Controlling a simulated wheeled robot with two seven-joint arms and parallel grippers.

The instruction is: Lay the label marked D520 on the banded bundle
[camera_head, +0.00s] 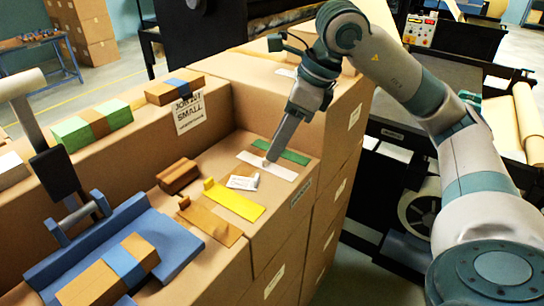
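My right gripper (274,152) reaches down from the upper right, its fingertips at the white strip (283,171) on the carton top. The fingers show edge-on, so I cannot tell whether they are open or whether they touch the strip. A small white printed label (243,182) lies between the strips; its text is too small to read, so I cannot pick out D520. An orange-brown bundle with a blue band (122,264) lies in the blue cradle (170,236) at the lower left. My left gripper is not in view.
Green (294,157), yellow (236,202) and brown (213,222) strips lie nearby. A brown block (178,176) sits left of them. A lever with a grey handle (22,84) rises beside the cradle. Other banded bundles, green (75,134) and brown (162,95), stand on the raised cartons behind.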

